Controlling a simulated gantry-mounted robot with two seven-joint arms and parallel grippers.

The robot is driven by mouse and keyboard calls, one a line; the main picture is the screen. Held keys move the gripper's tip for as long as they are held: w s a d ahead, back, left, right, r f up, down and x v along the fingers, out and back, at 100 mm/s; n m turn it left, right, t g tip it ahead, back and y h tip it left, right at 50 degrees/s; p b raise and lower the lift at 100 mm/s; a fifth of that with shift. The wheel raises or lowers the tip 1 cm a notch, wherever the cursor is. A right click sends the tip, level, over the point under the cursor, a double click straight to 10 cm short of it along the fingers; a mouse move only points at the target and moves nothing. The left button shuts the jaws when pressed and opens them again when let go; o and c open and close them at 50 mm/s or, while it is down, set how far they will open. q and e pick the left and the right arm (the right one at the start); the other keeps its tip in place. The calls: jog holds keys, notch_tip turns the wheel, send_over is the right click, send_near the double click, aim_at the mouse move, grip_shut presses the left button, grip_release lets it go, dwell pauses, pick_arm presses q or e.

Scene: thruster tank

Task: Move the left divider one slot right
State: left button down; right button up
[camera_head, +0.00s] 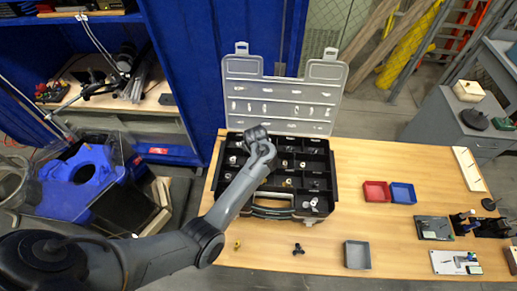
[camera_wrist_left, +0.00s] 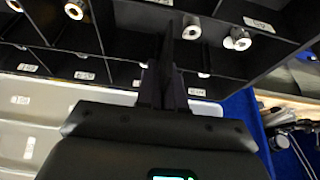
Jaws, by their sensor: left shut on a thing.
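The black organizer case (camera_head: 334,190) lies open on the wooden table, its grey lid (camera_head: 285,92) raised behind it. Its compartments hold small metal fittings, and white labels show in the wrist view. My left gripper (camera_head: 262,150) reaches down into the upper part of the case, left of its middle. In the left wrist view the gripper's dark fingers (camera_wrist_left: 168,85) are close together on a thin black divider (camera_wrist_left: 168,48) among the compartment walls. Black on black hides whether the divider is seated in a slot or raised. My right gripper is not in view.
A red bin (camera_head: 376,191) and a blue bin (camera_head: 403,193) stand right of the case. A grey tray (camera_head: 357,255) and small dark parts (camera_head: 298,249) lie near the front edge. The table between the case and the right-hand items is mostly clear.

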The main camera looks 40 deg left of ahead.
pick_arm(q)
jog(key=shift+f, duration=0.15)
dwell(0.6)
jog(key=shift+f, duration=0.2)
jog(key=shift+f+b, duration=0.3)
jog(key=shift+f, duration=0.05)
jog(key=shift+f, duration=0.3)
dwell(0.3)
jog(key=shift+f, duration=0.35)
jog(key=shift+f+b, duration=0.3)
jog(key=shift+b, duration=0.05)
dwell(0.3)
jog(key=shift+f, duration=0.35)
jog(key=shift+f+b, duration=0.35)
jog(key=shift+f, duration=0.15)
dwell(0.3)
